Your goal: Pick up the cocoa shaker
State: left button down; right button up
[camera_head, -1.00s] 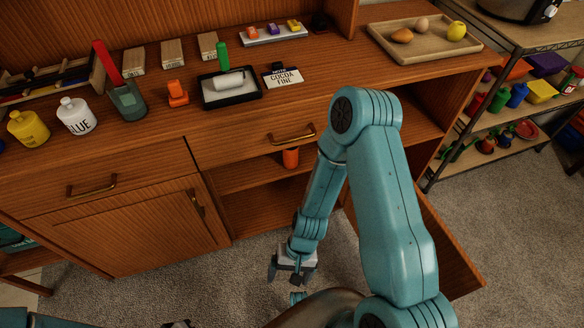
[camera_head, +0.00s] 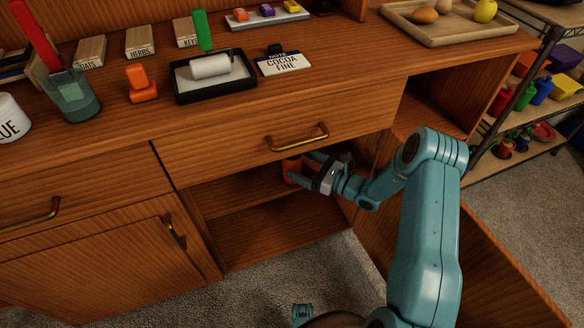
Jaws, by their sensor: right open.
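An orange cylinder (camera_head: 289,170), which I take to be the cocoa shaker, stands on the shelf inside the open cabinet under the drawer. Its top is partly hidden by the drawer front above. My right gripper (camera_head: 303,171) reaches in from the right and is open, with its fingers at the cylinder's right side. I cannot tell whether the fingers touch it or lie around it.
The drawer (camera_head: 230,140) with a brass handle (camera_head: 297,138) hangs just above my right gripper. The open cabinet door (camera_head: 500,262) stands to the right. On the counter are a black tray (camera_head: 215,92) with a roller and an orange object (camera_head: 140,85).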

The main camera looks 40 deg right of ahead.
aim_at(290, 161)
jog(key=b+x, duration=0.1)
jog(key=x, duration=0.3)
jog(key=shift+w+a+f, duration=0.15)
jog(key=shift+a, duration=0.15)
jog(key=shift+w+a, duration=0.2)
jog(key=shift+w, duration=0.3)
jog(key=c, duration=1.1)
